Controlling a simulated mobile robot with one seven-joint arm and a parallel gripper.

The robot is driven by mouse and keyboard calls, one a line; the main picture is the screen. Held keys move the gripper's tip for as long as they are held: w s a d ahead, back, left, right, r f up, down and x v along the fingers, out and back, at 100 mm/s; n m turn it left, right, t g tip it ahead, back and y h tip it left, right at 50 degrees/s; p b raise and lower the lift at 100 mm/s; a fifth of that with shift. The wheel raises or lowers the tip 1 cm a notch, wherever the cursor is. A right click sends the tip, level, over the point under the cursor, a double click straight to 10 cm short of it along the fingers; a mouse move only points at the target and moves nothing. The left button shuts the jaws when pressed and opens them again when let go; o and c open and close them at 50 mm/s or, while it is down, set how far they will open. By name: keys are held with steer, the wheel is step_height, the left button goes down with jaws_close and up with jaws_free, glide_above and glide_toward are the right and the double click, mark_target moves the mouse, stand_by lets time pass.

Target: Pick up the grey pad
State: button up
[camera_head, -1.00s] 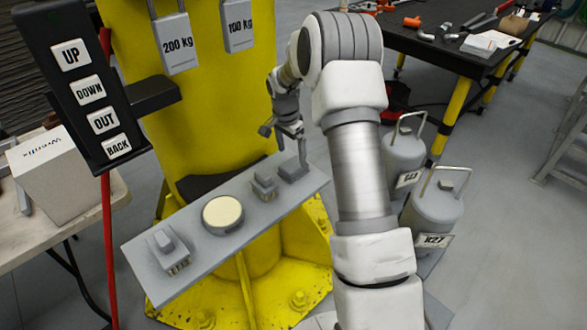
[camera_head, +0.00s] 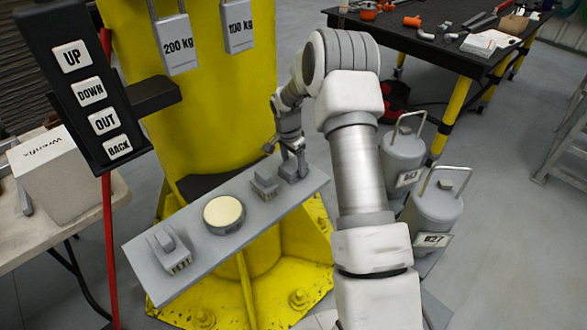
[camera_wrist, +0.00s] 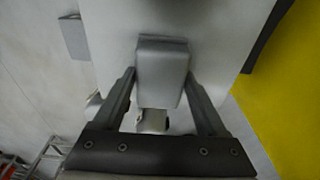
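A grey block-like pad (camera_head: 291,174) sits at the right end of the tilted grey shelf plate (camera_head: 195,262). My gripper (camera_head: 293,158) is down at this pad, partly hiding it. In the wrist view the grey block (camera_wrist: 162,70) lies between the two fingers of my gripper (camera_wrist: 160,76). The fingers stand apart, one on each side, with narrow gaps that look unclosed. The block still rests on the plate.
On the same plate are a small grey block (camera_head: 264,183), a round cream-topped disc (camera_head: 223,214) and a grey toothed block (camera_head: 170,250). A yellow column (camera_head: 225,110) stands behind. Grey weights (camera_head: 434,205) stand to the right. A button panel (camera_head: 92,90) hangs left.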

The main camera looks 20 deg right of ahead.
mark_target(296, 165)
steer(key=c, duration=0.5)
steer(key=shift+r, duration=0.45)
steer(key=r, duration=0.3)
steer(key=shift+s+d+r, duration=0.2)
steer(key=shift+s+r, duration=0.15)
steer(key=shift+r, duration=0.05)
steer(key=s+d+r, duration=0.1)
steer(key=s+r, duration=0.1)
steer(key=s, duration=0.1)
steer(key=s+d+r, duration=0.1)
steer(key=s+r, duration=0.1)
steer(key=s, duration=0.2)
steer(key=s+d+r+b, duration=0.1)
steer(key=s+r, duration=0.1)
steer(key=s, duration=0.1)
steer(key=shift+s+d+r, duration=0.15)
steer(key=shift+d+r, duration=0.05)
steer(key=shift+d, duration=0.1)
